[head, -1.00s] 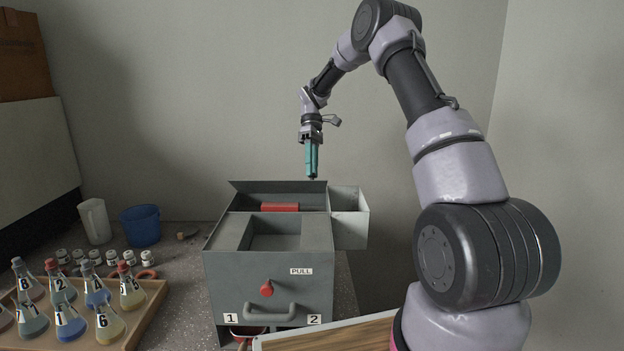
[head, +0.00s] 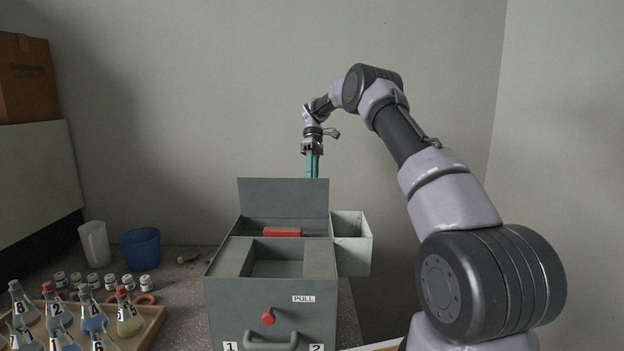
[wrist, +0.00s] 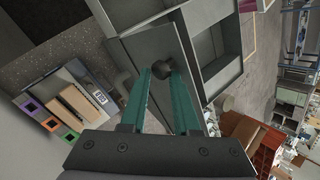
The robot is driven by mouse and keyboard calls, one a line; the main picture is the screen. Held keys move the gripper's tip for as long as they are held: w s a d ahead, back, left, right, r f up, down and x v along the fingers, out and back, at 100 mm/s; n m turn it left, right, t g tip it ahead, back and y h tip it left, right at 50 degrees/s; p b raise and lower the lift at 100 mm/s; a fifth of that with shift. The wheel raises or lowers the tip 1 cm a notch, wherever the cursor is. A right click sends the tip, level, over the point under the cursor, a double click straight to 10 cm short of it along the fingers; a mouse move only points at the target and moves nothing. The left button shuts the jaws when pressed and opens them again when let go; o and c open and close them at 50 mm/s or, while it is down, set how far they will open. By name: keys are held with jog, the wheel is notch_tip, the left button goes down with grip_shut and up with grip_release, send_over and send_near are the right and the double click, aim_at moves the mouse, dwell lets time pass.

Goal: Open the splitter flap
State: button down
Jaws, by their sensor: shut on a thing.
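The splitter flap (head: 283,198) is a flat grey plate standing raised at the back of the grey box (head: 270,305) in the head view. In the wrist view the flap (wrist: 148,50) shows from its other side, with a dark round knob (wrist: 161,66) on it. My gripper (wrist: 163,78) has its teal fingers shut on this knob. In the head view my gripper (head: 313,168) is just behind the flap's upper right corner. The fingertips and knob are hidden there by the flap.
A red block (head: 282,232) lies in the box's rear compartment. An open side bin (head: 352,240) adjoins the right. The front has a red knob (head: 268,318) and a handle (head: 271,342). Left are a flask tray (head: 150,328), small jars, a blue cup (head: 141,249) and a white jug (head: 95,243).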

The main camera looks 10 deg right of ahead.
jog(key=shift+d+f, duration=0.65)
jog(key=shift+f, duration=0.1)
jog(key=c, duration=0.6)
grip_release()
jog(key=shift+w+f, duration=0.15)
jog(key=shift+w, duration=0.1)
jog(key=shift+c, duration=0.2)
jog(key=shift+s, duration=0.1)
jog(key=shift+a, duration=0.1)
notch_tip(320, 180, up, 11)
jog(key=shift+a+f, duration=0.15)
jog(key=shift+a, duration=0.05)
jog(key=shift+c, duration=0.2)
